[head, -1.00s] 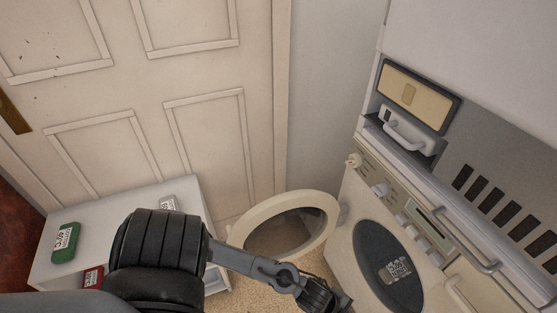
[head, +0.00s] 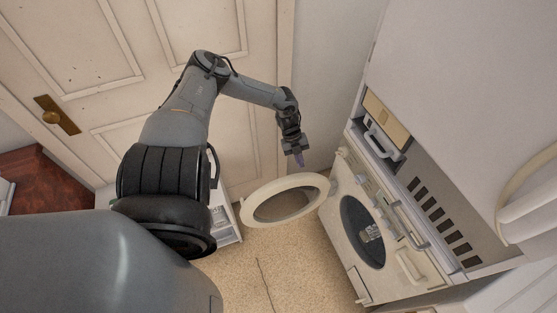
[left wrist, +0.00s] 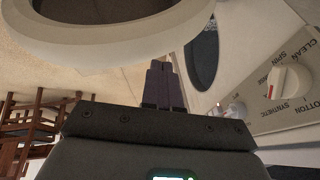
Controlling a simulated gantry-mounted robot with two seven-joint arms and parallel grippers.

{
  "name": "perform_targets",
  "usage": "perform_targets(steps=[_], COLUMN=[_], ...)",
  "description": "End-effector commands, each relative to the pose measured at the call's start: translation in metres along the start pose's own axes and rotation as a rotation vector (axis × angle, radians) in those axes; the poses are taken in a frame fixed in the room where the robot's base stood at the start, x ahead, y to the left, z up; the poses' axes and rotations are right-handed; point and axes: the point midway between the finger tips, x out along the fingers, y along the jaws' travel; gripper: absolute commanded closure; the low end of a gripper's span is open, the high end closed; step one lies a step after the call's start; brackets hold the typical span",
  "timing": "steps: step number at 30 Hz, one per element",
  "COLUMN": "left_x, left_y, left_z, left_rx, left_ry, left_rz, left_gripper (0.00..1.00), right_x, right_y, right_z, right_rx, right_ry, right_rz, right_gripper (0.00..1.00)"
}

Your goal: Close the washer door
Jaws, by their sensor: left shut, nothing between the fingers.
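The washer (head: 350,245) stands at the right with its round dark opening (head: 362,232) showing. Its round door (head: 255,212), a cream ring with a dark window, is swung wide open to the left of the opening. My left gripper (head: 299,160) is shut and empty, pointing down behind the door's far rim. In the left wrist view the shut fingers (left wrist: 162,84) sit just below the pale door ring (left wrist: 110,62), with the opening (left wrist: 203,55) to their right. I cannot tell if they touch the door. My right gripper is not in view.
A white panelled door (head: 60,45) with a brass handle is behind. A low white cabinet (head: 225,225) stands partly behind my left arm. The washer's knobs show in the left wrist view (left wrist: 287,84). The carpet (head: 285,270) in front is clear.

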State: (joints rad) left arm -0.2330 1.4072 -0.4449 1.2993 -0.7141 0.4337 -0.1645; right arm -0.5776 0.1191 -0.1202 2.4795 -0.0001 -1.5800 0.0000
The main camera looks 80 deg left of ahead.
Motion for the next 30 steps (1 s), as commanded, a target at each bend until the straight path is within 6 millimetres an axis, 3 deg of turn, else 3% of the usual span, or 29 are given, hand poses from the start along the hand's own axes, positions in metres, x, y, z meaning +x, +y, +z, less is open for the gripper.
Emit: perform_targets(steps=[1, 6, 11, 17, 30], left_x=[-0.025, -0.079, -0.095, -0.073, 0.005], left_y=[0.016, 0.056, 0.071, 0.076, 0.088], left_z=[0.011, 0.039, 0.049, 0.051, 0.051], left_rx=[-0.037, -0.147, -0.195, -0.201, -0.2], left_ry=[-0.01, -0.021, -0.022, -0.021, -0.02], left_rz=[0.04, 0.128, 0.16, 0.162, 0.16], left_gripper=[1.0, 1.0, 1.0, 1.0, 1.0], right_x=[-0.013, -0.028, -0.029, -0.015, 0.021], right_y=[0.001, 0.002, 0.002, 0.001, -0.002], right_z=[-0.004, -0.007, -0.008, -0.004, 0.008], right_rx=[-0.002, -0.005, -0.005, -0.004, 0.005], right_ry=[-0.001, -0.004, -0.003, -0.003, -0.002], right_rz=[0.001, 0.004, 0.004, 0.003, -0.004], right_gripper=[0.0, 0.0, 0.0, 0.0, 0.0])
